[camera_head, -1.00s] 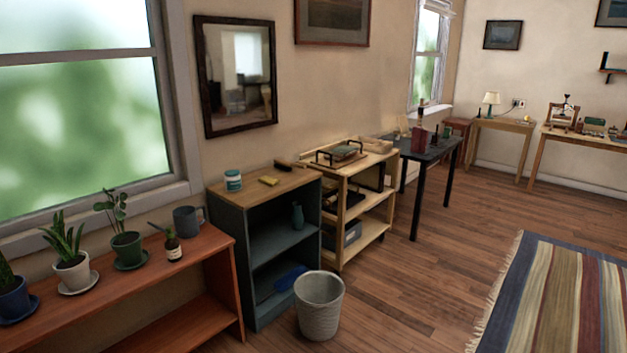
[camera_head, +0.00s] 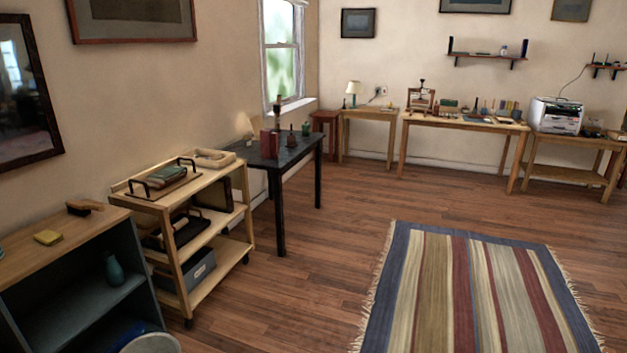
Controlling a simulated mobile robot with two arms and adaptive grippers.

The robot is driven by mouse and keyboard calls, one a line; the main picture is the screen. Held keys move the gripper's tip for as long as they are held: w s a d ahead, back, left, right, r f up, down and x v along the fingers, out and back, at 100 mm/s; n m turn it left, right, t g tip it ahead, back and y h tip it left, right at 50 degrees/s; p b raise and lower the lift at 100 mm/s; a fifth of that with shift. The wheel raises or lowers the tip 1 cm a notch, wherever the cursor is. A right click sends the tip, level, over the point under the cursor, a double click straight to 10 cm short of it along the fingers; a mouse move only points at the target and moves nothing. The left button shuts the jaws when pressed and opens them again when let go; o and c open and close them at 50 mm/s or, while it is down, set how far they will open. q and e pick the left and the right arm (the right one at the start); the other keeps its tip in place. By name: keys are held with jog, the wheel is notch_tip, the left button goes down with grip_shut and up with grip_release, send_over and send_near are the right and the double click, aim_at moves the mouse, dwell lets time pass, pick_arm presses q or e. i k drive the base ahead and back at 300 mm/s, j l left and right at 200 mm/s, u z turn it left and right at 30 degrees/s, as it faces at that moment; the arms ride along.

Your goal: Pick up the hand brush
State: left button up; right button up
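A small brown and dark object that looks like the hand brush (camera_head: 84,207) lies on the wooden top of the low grey bookcase (camera_head: 30,248), at the left of the head view. It is near the back right corner of that top, close to the wall. Neither of my grippers is in view.
A wooden cart (camera_head: 222,222) with trays stands right of the bookcase. A dark table (camera_head: 290,152) stands beyond it. A bin (camera_head: 152,344) is partly visible at the bottom left. A striped rug (camera_head: 470,290) lies on open floor at the right.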

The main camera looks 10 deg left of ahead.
aim_at(76, 206)
jog(key=i+u, duration=0.25)
jog(key=i, duration=0.3)
jog(key=i+u, duration=0.2)
jog(key=i, duration=0.3)
jog(key=i+l+u, duration=0.25)
jog(key=i, duration=0.25)
